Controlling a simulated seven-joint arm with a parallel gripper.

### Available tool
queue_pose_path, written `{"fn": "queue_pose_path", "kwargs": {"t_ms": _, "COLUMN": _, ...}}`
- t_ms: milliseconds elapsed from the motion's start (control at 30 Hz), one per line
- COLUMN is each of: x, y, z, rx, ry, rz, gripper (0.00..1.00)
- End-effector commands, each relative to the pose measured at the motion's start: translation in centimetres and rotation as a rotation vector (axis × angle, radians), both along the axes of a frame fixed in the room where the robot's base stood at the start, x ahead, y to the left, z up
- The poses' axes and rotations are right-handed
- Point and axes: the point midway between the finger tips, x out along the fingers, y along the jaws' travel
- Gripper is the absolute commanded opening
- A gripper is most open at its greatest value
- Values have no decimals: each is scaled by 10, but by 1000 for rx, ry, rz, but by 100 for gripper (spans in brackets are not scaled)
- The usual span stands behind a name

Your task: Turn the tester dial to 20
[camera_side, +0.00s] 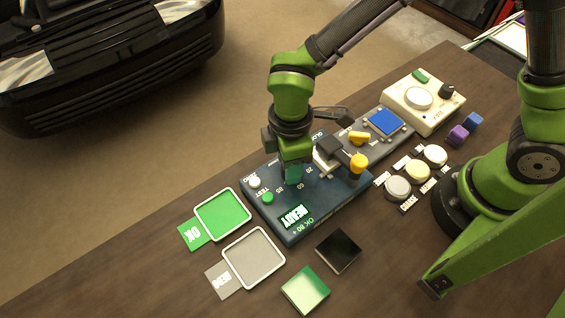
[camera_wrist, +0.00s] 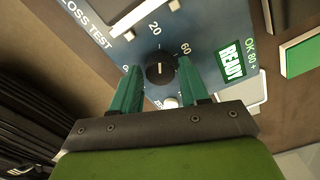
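The gloss tester is a blue box (camera_side: 334,205) lying on the bench, with a lit green READY display (camera_side: 292,216). Its black round dial (camera_wrist: 160,70) shows in the wrist view, with the numbers 20 and 60 printed around it. A small pale mark shows on the dial's face; its exact reading is hard to tell. My gripper (camera_side: 292,178) is over the tester face, pointing down, and hides the dial in the side view. In the wrist view my gripper (camera_wrist: 160,67) is open, its teal fingers on either side of the dial, with visible gaps.
A green-lined OK tray (camera_side: 222,214) and a grey-lined tray (camera_side: 254,257) lie left of the tester. A green tile (camera_side: 306,290) and a black tile (camera_side: 338,250) lie in front. Round buttons (camera_side: 398,188), a cream unit (camera_side: 423,101) and small cubes (camera_side: 457,135) stand to the right.

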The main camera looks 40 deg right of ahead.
Motion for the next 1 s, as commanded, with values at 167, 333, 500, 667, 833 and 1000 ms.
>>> {"fn": "queue_pose_path", "kwargs": {"t_ms": 167, "x": 0, "y": 0, "z": -1, "rx": -1, "ry": 1, "rz": 0, "gripper": 60}}
{"fn": "queue_pose_path", "kwargs": {"t_ms": 333, "x": 0, "y": 0, "z": -1, "rx": -1, "ry": 2, "rz": -1, "gripper": 60}}
{"fn": "queue_pose_path", "kwargs": {"t_ms": 500, "x": 1, "y": 0, "z": 10, "rx": 0, "ry": -1, "rz": -2, "gripper": 60}}
{"fn": "queue_pose_path", "kwargs": {"t_ms": 667, "x": 1, "y": 0, "z": 41, "rx": 1, "ry": -5, "rz": -3, "gripper": 60}}
{"fn": "queue_pose_path", "kwargs": {"t_ms": 833, "x": 1, "y": 0, "z": 84, "rx": 3, "ry": -6, "rz": -3, "gripper": 60}}
{"fn": "queue_pose_path", "kwargs": {"t_ms": 1000, "x": 0, "y": 0, "z": 124, "rx": 3, "ry": -4, "rz": -2, "gripper": 60}}
